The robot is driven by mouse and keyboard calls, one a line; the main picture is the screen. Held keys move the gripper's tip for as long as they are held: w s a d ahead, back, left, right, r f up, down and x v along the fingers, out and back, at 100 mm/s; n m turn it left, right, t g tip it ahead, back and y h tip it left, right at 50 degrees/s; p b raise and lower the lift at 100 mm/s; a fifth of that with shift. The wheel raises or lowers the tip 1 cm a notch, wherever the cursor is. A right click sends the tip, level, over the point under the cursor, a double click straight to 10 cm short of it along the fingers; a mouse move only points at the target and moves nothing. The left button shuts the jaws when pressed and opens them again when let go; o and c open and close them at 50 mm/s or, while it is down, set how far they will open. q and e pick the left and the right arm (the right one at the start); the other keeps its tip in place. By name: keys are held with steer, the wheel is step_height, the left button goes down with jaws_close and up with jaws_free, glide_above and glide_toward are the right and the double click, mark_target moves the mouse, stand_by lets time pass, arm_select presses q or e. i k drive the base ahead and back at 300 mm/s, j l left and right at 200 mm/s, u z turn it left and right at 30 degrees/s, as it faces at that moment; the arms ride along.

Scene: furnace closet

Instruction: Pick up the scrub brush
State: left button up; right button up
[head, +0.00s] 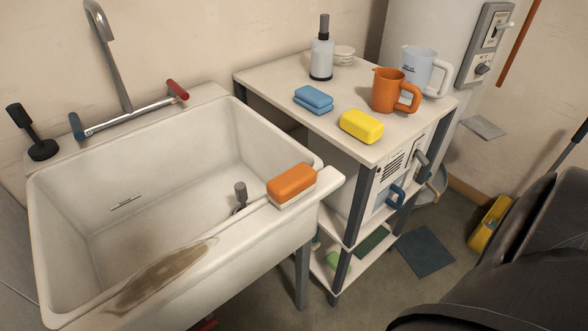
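A block with an orange top and a white lower layer (291,184) lies on the right front corner of the white sink's rim; it looks like the scrub brush. Its underside is hidden, so I cannot tell whether the white part is bristles. Nothing touches it from above.
The sink (75,196) has a tall faucet (111,55) and a black-handled item (33,134) at its back. The cart top (279,82) beside it holds a yellow block (361,126), blue sponges (313,99), an orange jug (390,90), a pale jug (424,70) and a bottle (322,55).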

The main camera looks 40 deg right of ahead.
mark_target(285, 189)
steer(key=z, duration=1.5)
